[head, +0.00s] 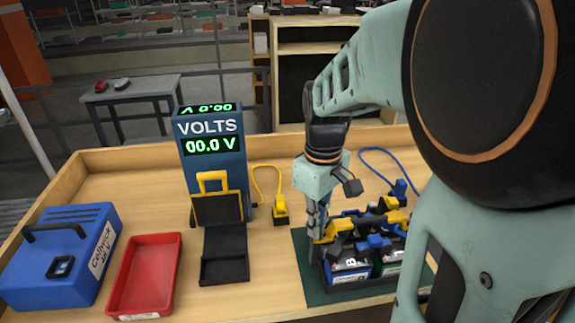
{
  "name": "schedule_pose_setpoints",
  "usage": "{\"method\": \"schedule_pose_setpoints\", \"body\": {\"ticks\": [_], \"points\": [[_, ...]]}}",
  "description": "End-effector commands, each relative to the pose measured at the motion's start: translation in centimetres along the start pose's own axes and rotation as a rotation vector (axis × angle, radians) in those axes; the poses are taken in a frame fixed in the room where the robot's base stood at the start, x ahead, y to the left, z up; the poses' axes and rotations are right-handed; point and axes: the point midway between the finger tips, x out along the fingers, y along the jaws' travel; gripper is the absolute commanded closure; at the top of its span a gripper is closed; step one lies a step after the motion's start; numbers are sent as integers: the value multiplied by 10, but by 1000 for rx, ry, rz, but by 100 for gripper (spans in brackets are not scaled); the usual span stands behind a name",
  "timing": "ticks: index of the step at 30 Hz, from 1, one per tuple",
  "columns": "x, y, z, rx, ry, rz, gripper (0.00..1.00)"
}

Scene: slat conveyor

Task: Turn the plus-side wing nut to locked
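My gripper (316,228) points down at the left side of a battery assembly. Its fingers are beside a yellow part (337,229) on top of the assembly; I cannot tell whether they touch it or how far they are open. The assembly has dark blocks with blue fronts, one marked B (349,268), and stands on a dark green mat (304,262). More yellow parts (393,214) and a blue part (375,242) show on top. I cannot make out which is the plus-side wing nut, nor its setting.
A volt meter (211,145) reads 00.0 V, with a black cradle (224,270) before it. A yellow-cabled plug (281,211) and a blue-cabled plug (399,188) lie behind the mat. A red tray (146,275) and blue case (62,257) stand left. Wooden edging (285,147) rims the bench.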

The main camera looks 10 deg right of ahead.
Motion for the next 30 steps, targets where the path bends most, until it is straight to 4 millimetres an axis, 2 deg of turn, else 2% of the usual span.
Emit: {"method": "schedule_pose_setpoints", "body": {"ticks": [18, 30], "points": [[-2, 1, 0, 513, 2, 0, 100], [-2, 1, -1, 665, 3, 1, 100]]}}
